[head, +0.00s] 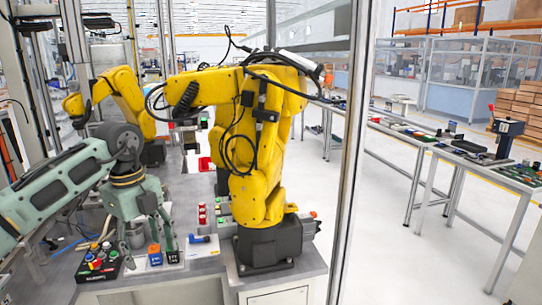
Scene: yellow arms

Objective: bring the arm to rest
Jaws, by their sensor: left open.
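My left arm (65,185) comes in from the left, grey-green with a dark wrist joint. My left gripper (149,250) points down over the front of the grey workbench (205,270), with its fingers apart. I see nothing held between them. A small blue and orange block (154,257) shows close by its fingertips; whether they touch it I cannot tell. My right gripper is not in view.
A black box with coloured buttons (97,266) sits left of the gripper. A yellow robot arm (250,150) stands on the bench to the right, another (125,92) behind. A glass partition post (350,150) and long tables (450,150) are farther right.

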